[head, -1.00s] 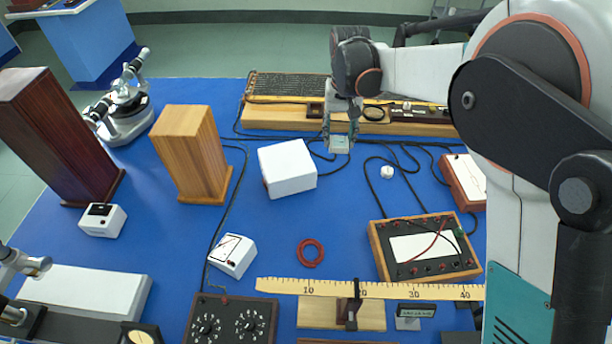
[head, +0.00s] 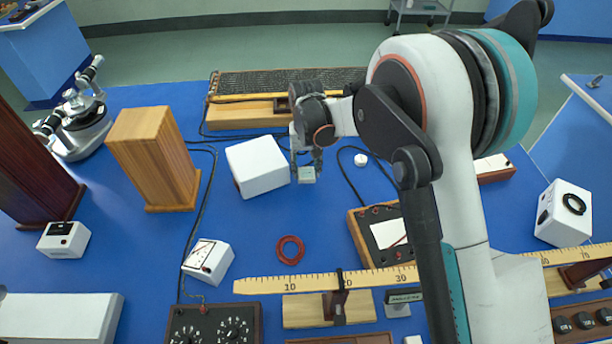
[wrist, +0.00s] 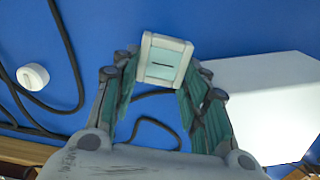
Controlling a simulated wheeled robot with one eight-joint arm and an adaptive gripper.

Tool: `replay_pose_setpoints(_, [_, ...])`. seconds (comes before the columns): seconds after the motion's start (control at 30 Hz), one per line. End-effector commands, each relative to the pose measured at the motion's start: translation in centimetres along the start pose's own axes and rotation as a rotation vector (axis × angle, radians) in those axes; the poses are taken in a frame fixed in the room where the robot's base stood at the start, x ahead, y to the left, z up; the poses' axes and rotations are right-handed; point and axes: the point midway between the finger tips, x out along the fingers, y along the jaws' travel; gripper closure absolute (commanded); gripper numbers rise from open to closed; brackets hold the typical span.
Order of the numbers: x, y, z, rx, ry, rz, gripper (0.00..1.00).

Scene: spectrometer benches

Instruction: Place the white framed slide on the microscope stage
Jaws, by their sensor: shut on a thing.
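My gripper (head: 306,166) is shut on the white framed slide (head: 307,175), just right of a white box, over the blue bench. In the wrist view the slide (wrist: 164,61) is a small pale square frame with a greenish window and a dark line, between the fingertips (wrist: 162,78). I cannot make out a microscope stage for certain. A silver and black instrument with angled tubes (head: 80,122) stands at the bench's far left; it looks more like a spectrometer.
The white box (head: 258,165) is close to my gripper. A wooden block (head: 153,160), a red ring (head: 290,249), a meter box (head: 385,235), a wooden ruler (head: 330,279) and cables lie around. Bare blue bench lies between the box and the ring.

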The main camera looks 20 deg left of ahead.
Motion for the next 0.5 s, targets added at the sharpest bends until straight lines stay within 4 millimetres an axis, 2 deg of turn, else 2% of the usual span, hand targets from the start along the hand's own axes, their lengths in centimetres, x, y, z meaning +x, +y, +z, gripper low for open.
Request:
replay_pose_setpoints(0.23, [3.5, 0.0, 0.0, 0.0, 0.0, 0.0, 0.82])
replay_pose_setpoints(0.5, [3.8, 0.0, 0.0, 0.0, 0.0, 0.0, 0.82])
